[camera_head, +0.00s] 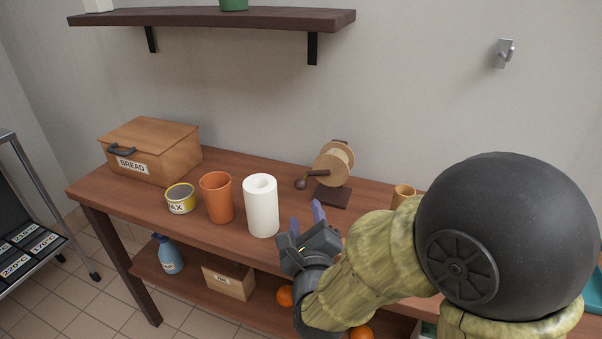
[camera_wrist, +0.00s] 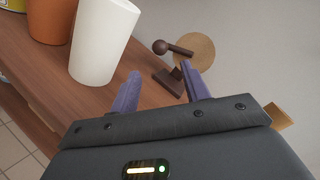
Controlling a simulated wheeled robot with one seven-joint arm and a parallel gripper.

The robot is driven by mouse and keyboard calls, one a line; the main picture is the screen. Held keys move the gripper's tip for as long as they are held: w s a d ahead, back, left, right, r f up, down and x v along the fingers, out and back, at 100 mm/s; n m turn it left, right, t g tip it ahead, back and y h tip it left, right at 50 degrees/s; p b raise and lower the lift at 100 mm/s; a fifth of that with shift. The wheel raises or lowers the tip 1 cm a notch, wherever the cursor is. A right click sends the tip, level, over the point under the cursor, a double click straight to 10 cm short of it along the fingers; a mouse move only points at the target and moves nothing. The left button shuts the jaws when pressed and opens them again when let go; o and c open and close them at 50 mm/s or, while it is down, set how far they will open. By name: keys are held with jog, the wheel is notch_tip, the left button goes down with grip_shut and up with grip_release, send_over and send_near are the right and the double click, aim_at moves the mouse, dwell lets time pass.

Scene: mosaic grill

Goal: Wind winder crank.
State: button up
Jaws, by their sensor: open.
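The winder (camera_head: 334,164) stands on the wooden table near the wall. It has a pale wooden spool on a dark brown base (camera_head: 332,196). Its crank (camera_head: 308,181) points out to the left and ends in a dark round knob. In the wrist view the crank (camera_wrist: 172,48) and spool (camera_wrist: 195,58) show beyond my fingers, with the base (camera_wrist: 168,80) partly hidden behind the right finger. My gripper (camera_head: 307,216) is open and empty, in front of the winder and apart from the crank. Its two purple fingers (camera_wrist: 162,88) point toward the winder.
A white roll (camera_head: 261,206) stands just left of my gripper, with an orange cup (camera_head: 216,198), a yellow-rimmed tin (camera_head: 181,199) and a bread box (camera_head: 152,150) further left. A small tan cup (camera_head: 402,194) is to the right. A wall shelf (camera_head: 210,17) hangs above.

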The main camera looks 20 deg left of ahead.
aim_at(301, 188)
jog(key=x, duration=1.1)
jog(key=shift+w+a, duration=0.1)
jog(key=shift+w, duration=0.3)
grip_shut()
